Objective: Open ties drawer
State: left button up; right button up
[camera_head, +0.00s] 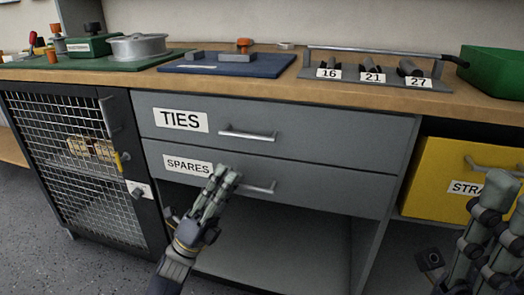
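The ties drawer (300,127) is the upper grey drawer under the worktop, with a white TIES label (181,120) and a bar handle (247,134). Its front looks flush, so it is closed. My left gripper (228,174) is in front of the lower SPARES drawer (325,187), below and left of the ties handle and apart from it. Its fingers lie close together with nothing between them. It covers part of the SPARES drawer front. My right gripper (508,186) is at the lower right edge, partly cut off, far from the ties drawer.
A mesh-door cabinet (75,160) stands at the left, with a yellow-marked latch. A yellow drawer (450,180) is at the right. The wooden worktop (285,88) bears a blue mat (228,67), a numbered rack (375,75) and a green bin (493,72). An open shelf space lies below the drawers.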

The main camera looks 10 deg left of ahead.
aim_at(249, 137)
pick_arm(q)
jog(key=b+x, duration=0.1)
jog(key=x, duration=0.9)
jog(key=shift+d+r+b, duration=0.1)
jog(key=shift+r+b, duration=0.25)
jog(key=shift+r, duration=0.1)
jog(key=shift+c, duration=0.3)
grip_shut()
